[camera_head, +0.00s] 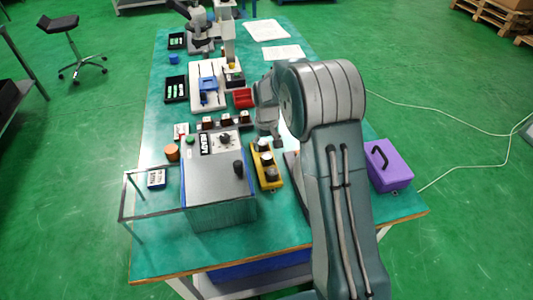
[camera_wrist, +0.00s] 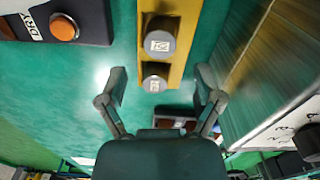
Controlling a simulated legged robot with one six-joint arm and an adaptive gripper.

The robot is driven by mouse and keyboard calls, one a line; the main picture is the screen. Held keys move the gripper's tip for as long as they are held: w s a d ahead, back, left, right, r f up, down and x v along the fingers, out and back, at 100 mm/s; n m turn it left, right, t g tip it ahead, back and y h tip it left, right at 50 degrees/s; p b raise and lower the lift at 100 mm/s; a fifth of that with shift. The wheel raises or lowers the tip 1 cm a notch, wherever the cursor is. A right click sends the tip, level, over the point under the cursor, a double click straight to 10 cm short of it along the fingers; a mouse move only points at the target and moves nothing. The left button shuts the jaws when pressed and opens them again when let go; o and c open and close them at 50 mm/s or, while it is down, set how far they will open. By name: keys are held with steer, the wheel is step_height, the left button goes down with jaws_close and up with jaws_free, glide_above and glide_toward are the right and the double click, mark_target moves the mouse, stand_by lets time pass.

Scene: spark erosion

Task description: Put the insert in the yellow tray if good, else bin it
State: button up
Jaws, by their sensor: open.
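The yellow tray (camera_head: 277,183) lies on the green table, right of the grey machine box; it also shows at the top of the wrist view (camera_wrist: 185,45). Grey round pieces stand on it; the wrist view shows two with white-marked tops, a nearer one (camera_wrist: 155,76) and a farther one (camera_wrist: 161,37). My gripper (camera_wrist: 160,87) is open, its fingers spread to either side of the nearer piece in the picture. Nothing shows held. In the head view my gripper (camera_head: 270,132) hangs by the tray's far end, partly hidden by my arm. A red box (camera_head: 243,98), perhaps the bin, is farther back. I cannot tell which piece is the insert.
The grey machine box (camera_head: 215,180) with knobs and a READY label stands left of the tray. A dark rack (camera_head: 226,122) with several brown-topped blocks lies behind it. A panel labelled DRY has an orange button (camera_wrist: 64,28). A purple case (camera_head: 390,168) is at right.

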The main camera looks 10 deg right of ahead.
mark_target(267, 155)
steer(key=s+r+t, duration=0.1)
steer(key=s+r, duration=0.6)
steer(key=r, duration=0.4)
steer(key=s+r+t, duration=0.2)
steer(key=s+r, duration=0.5)
steer(key=r, duration=0.3)
steer(key=s+r+m+t, duration=0.1)
steer(key=s+t, duration=0.1)
steer(key=s, duration=1.6)
steer(key=shift+s+r+m+t, duration=0.25)
steer(key=shift+r+m+t, duration=0.05)
steer(key=shift+m, duration=0.1)
